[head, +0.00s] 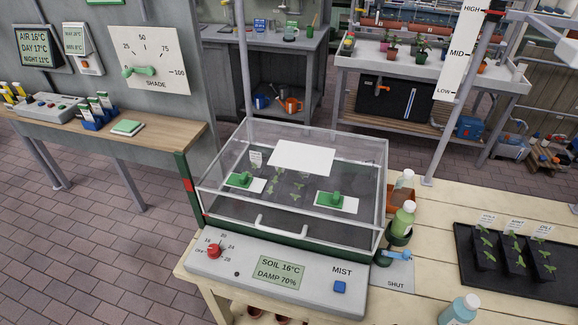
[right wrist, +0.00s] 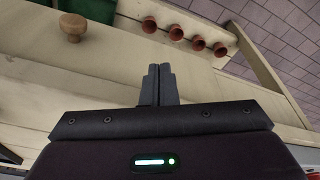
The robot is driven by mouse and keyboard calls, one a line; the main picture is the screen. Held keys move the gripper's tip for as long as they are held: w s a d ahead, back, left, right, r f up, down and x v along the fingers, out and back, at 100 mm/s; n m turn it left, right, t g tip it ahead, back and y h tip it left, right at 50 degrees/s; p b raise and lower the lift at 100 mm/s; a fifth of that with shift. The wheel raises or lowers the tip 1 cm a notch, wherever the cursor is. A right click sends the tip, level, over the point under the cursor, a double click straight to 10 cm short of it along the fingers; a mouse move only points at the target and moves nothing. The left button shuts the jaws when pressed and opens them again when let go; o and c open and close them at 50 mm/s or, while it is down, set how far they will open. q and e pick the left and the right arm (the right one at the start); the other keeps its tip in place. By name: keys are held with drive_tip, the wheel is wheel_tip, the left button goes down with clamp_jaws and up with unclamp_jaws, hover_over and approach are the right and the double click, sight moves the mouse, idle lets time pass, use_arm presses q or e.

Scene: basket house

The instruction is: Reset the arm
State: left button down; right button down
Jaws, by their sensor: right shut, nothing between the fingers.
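My right gripper (right wrist: 158,85) shows in the right wrist view with its two dark fingers pressed together and nothing between them. It hangs beside pale wooden boards of a bench, with a round wooden knob (right wrist: 72,27) at the upper left and several terracotta pots (right wrist: 176,33) at the top. Neither gripper and neither arm shows in the head view. My left gripper is in neither view.
A clear-lidded propagator (head: 290,185) with a grey control panel (head: 225,268) stands on the wooden bench (head: 430,285). Brick floor is open at left.

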drive_tip(key=s+f+b, duration=0.1)
drive_tip(key=s+f, duration=0.2)
drive_tip(key=f, duration=0.3)
drive_tip(key=s+d+f+b, duration=0.1)
drive_tip(key=s+f, duration=0.1)
drive_tip(key=f, duration=0.5)
drive_tip(key=s+f+b, duration=0.1)
drive_tip(key=s+f, duration=0.2)
drive_tip(key=f, duration=0.3)
drive_tip(key=s+d+f+g+b, duration=0.1)
drive_tip(key=s+d+f+b, duration=0.2)
drive_tip(key=s+f, duration=1)
drive_tip(key=shift+s+f+g, duration=0.25)
drive_tip(key=shift+s+g, duration=0.05)
drive_tip(key=shift+s, duration=0.2)
